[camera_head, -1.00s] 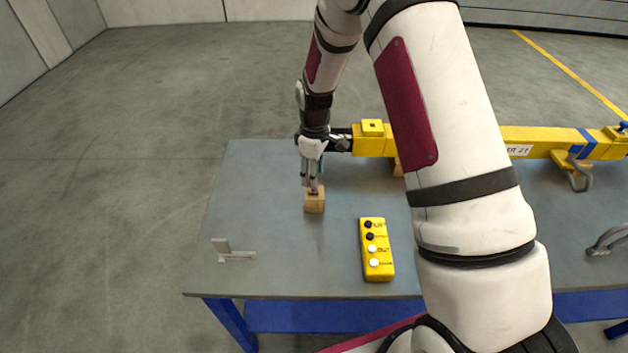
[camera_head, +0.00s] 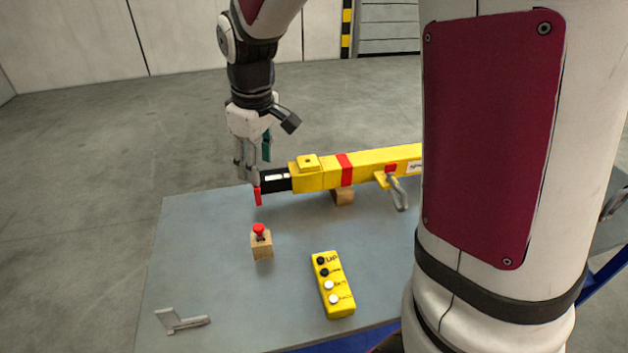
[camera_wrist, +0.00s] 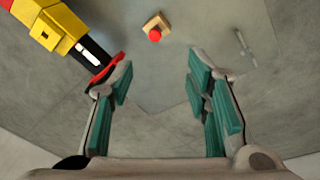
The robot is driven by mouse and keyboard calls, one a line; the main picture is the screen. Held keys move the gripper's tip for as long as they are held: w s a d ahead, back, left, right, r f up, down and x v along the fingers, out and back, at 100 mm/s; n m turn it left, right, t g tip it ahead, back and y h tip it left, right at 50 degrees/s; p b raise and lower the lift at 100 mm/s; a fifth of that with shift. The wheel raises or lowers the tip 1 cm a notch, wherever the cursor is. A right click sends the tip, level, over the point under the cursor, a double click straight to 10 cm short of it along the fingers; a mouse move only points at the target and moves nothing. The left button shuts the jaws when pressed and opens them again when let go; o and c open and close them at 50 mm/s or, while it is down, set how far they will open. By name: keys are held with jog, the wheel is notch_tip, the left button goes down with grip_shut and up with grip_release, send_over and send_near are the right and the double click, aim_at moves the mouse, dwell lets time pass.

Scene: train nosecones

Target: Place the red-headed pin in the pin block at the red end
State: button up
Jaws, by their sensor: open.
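The red-headed pin (camera_head: 258,229) stands upright in the small wooden block (camera_head: 262,247) on the table, with its red head showing on top. It also shows in the wrist view, where the red head (camera_wrist: 155,35) sits against the block (camera_wrist: 157,20), beyond the fingertips. My gripper (camera_head: 250,178) is above and behind the block, clear of it. In the wrist view its fingers (camera_wrist: 160,75) are wide apart with nothing between them. The pin's shaft inside the block is hidden.
A yellow bar (camera_head: 375,162) with a red band and black tip (camera_head: 276,181) lies close right of my gripper. A red piece (camera_head: 257,196) is at that tip, near one finger. A yellow button box (camera_head: 333,285) and a grey bracket (camera_head: 181,320) are nearer on the table (camera_head: 200,250).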

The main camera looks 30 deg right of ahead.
jog(key=s+r+m+t, duration=0.2)
jog(key=s+r, duration=0.3)
jog(key=s, duration=0.6)
jog(key=s+r+m+t, duration=0.1)
jog(key=s+r+m, duration=0.3)
jog(key=s, duration=0.7)
jog(key=shift+r+m+t, duration=0.3)
jog(key=shift+r+t, duration=0.1)
jog(key=shift+r, duration=0.1)
